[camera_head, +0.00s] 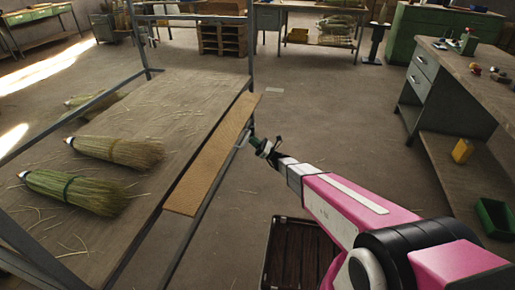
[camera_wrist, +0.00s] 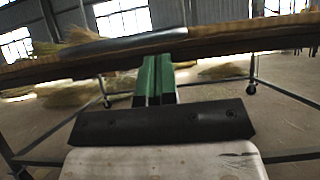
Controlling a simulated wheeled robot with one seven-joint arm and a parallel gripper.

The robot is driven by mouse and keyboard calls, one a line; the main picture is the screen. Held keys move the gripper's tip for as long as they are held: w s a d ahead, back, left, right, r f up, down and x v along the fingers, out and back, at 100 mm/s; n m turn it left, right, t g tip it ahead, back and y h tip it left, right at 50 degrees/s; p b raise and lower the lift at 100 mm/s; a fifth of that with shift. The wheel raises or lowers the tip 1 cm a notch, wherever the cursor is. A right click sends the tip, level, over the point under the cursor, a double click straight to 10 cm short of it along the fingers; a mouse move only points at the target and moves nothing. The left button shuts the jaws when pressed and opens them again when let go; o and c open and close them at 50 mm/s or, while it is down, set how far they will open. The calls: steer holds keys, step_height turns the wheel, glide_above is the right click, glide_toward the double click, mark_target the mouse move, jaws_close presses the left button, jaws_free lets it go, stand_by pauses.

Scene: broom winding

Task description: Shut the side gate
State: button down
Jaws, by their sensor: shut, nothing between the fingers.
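The side gate (camera_head: 215,150) is a long tan board along the right side of a metal-framed cart with a wooden bed (camera_head: 150,120). The board looks folded outward, lying roughly flat rather than upright. A small grey handle (camera_head: 243,138) shows at its outer edge. My gripper (camera_head: 258,143) is shut and empty, just right of this edge near the handle. In the wrist view the gate (camera_wrist: 225,38) crosses edge-on, with a grey bar (camera_wrist: 125,45) along it. My green fingertips (camera_wrist: 157,62) reach just below the edge; I cannot tell whether they touch it.
Several straw brooms (camera_head: 75,190) lie on the cart bed. A dark slatted crate (camera_head: 298,255) stands on the floor below my arm. A workbench (camera_head: 470,85) with drawers stands at right, with a green bin (camera_head: 495,215) on its lower shelf.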

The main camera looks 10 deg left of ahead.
steer(key=shift+a+r, duration=0.1)
steer(key=shift+r, duration=0.45)
steer(key=a+r+g+h, duration=0.1)
steer(key=a+r+h, duration=0.2)
steer(key=r+h, duration=0.8)
steer(key=w+a+r+h, duration=0.1)
steer(key=a+r+h, duration=0.5)
steer(key=a+r, duration=0.5)
steer(key=shift+w+a+g, duration=0.2)
steer(key=shift+a+g, duration=0.1)
steer(key=shift+a, duration=1.7)
steer(key=shift+d, duration=0.1)
